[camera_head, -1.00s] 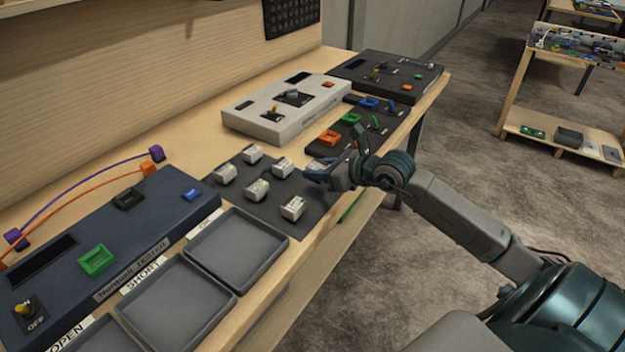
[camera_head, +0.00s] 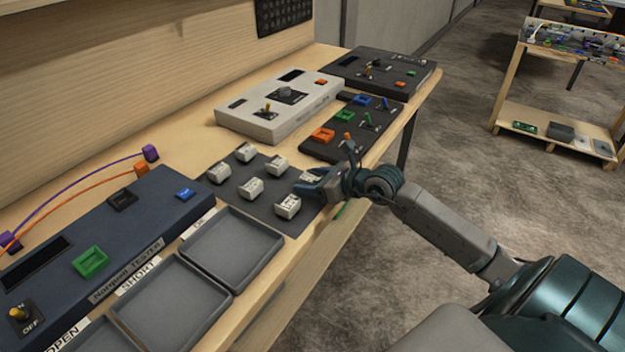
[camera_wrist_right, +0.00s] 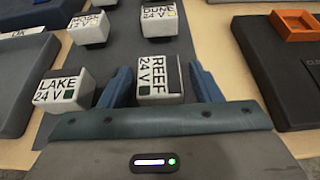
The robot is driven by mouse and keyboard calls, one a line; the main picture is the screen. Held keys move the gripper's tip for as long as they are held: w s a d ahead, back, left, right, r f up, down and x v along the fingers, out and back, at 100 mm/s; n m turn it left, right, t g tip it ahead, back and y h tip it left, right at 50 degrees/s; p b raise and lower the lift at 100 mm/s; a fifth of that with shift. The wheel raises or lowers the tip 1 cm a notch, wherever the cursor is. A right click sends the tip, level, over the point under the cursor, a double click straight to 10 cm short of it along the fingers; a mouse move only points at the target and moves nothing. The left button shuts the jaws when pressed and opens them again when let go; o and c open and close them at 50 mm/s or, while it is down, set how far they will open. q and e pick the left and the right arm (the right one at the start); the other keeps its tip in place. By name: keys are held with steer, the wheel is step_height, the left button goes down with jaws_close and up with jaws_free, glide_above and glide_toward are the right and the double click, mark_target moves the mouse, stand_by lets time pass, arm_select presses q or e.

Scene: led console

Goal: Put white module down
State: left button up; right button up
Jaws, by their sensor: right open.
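The white module labelled REEF 24 V (camera_wrist_right: 160,78) stands between the two blue fingers of my right gripper (camera_wrist_right: 163,90) in the right wrist view. The fingers are open, with a gap visible on each side of the module. In the head view my right gripper (camera_head: 318,186) is low at the right edge of the dark mat (camera_head: 270,218), and it partly hides this module (camera_head: 309,177). Several other white modules stand on the mat, including LAKE 24 V (camera_wrist_right: 63,92) to the left and DUNE 24 V (camera_wrist_right: 159,18) behind. My left gripper is not in view.
A dark panel (camera_head: 310,150) with coloured frames and a white console (camera_head: 240,120) lie beyond the mat. Grey trays (camera_head: 235,245) and a blue tester (camera_head: 150,215) are at the left. The table's front edge runs just beside my right gripper.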

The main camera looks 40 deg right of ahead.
mark_target(320, 179)
steer(key=shift+r, duration=0.1)
steer(key=shift+r, duration=0.1)
steer(key=shift+s+d+r, duration=0.15)
steer(key=shift+s+d, duration=0.15)
steer(key=shift+s, duration=0.25)
steer(key=p+v, duration=0.1)
steer(key=v, duration=0.3)
steer(key=shift+s+r+p, duration=0.2)
steer(key=shift+s+p, duration=0.05)
steer(key=shift+p, duration=0.1)
steer(key=p+v, duration=0.6)
steer(key=p, duration=0.3)
steer(key=shift+p, duration=0.3)
steer(key=shift+d, duration=0.1)
